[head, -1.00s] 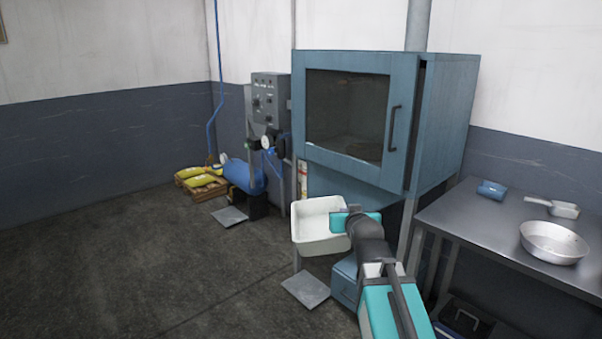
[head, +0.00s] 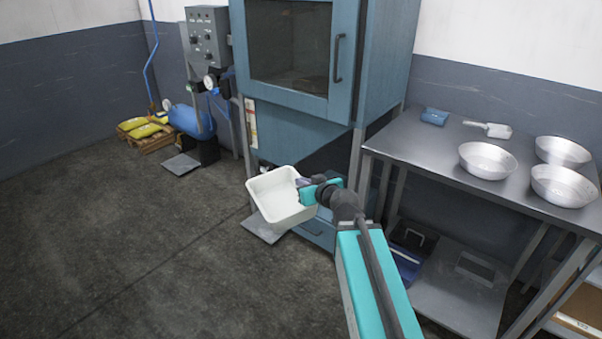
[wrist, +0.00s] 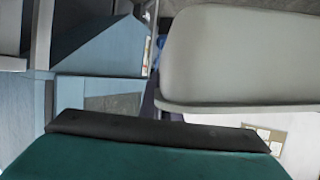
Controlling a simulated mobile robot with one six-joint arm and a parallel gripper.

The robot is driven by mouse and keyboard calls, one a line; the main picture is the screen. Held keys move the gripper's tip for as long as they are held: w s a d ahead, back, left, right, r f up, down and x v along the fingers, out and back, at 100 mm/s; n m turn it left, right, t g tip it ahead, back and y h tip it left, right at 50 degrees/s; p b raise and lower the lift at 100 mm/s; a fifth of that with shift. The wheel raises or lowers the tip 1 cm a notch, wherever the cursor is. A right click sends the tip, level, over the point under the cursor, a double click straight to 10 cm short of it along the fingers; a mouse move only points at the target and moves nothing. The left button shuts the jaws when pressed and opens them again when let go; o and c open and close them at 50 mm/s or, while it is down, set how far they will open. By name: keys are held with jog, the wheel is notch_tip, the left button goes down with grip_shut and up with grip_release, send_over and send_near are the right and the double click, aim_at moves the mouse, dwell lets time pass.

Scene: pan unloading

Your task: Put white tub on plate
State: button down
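The white tub (head: 262,187) is a rectangular open container, seen from above and slightly turned. My gripper (head: 306,188) is at its right side and appears shut on the tub's wall; the fingertips are partly hidden. In the wrist view the tub (wrist: 240,55) fills the upper right, close to the gripper. A flat grey square plate (head: 260,232) lies low in front of the blue cabinet, partly covered by the tub in the head view. Whether the tub touches it cannot be told. A second grey plate (head: 181,164) lies farther left by the blue tank.
The blue oven-like cabinet (head: 290,118) stands behind the tub. A metal table (head: 440,145) at right carries metal pans (head: 488,160), a scoop (head: 490,130) and a blue container (head: 434,116). Yellow sacks (head: 146,130) lie on a pallet. The floor at left is clear.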

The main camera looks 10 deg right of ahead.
jog(key=s+f+n+y, duration=0.1)
jog(key=f, duration=0.1)
jog(key=s+f+n+g+y, duration=0.1)
jog(key=s+f, duration=0.1)
jog(key=s+f+n+y, duration=0.1)
jog(key=f+y, duration=0.1)
jog(key=f, duration=0.1)
jog(key=shift+s+a+f+g, duration=0.1)
jog(key=shift+s+g, duration=0.2)
jog(key=shift+s, duration=0.05)
jog(key=s+a+f+n+g+y, duration=0.1)
jog(key=s+n+g+y, duration=0.2)
jog(key=s, duration=0.5)
jog(key=shift+a+f+n+g+y, duration=0.25)
jog(key=shift+n+g+y, duration=0.2)
jog(key=shift+n, duration=0.65)
